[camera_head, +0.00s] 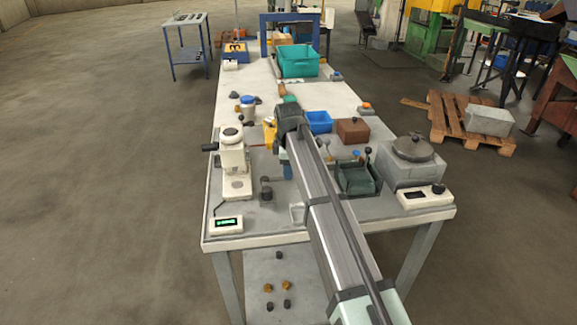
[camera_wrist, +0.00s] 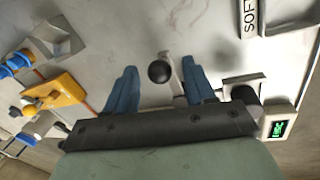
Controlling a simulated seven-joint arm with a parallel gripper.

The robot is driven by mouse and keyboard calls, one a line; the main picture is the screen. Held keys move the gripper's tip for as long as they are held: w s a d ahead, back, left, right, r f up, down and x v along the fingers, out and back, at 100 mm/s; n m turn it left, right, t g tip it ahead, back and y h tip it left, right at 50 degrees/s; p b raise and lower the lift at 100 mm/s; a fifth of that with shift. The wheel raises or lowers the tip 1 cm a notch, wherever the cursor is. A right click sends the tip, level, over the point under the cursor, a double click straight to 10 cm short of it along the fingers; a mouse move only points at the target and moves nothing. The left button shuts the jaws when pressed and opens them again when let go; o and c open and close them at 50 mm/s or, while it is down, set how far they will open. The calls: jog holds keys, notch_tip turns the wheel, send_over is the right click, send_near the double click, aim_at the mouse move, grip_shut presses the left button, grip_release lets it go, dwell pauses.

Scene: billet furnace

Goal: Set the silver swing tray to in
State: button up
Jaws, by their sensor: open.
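In the wrist view a thin silver arm (camera_wrist: 175,82) with a black ball knob (camera_wrist: 159,72) shows between the fingers of my gripper (camera_wrist: 161,88). This looks like the handle of the silver swing tray, but its lower end is hidden behind the gripper body. I cannot tell whether the tray stands in or out. The gripper is open, with one blue finger on each side of the knob and a visible gap to both.
A white press-like device (camera_head: 236,165) and a green display (camera_head: 227,224) stand to the left on the bench. A dark green box (camera_head: 356,180) and a grey unit with a round lid (camera_head: 412,165) stand to the right. A yellow-orange part (camera_wrist: 62,94) lies left of the gripper.

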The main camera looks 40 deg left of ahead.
jog(key=shift+c, duration=0.4)
grip_shut()
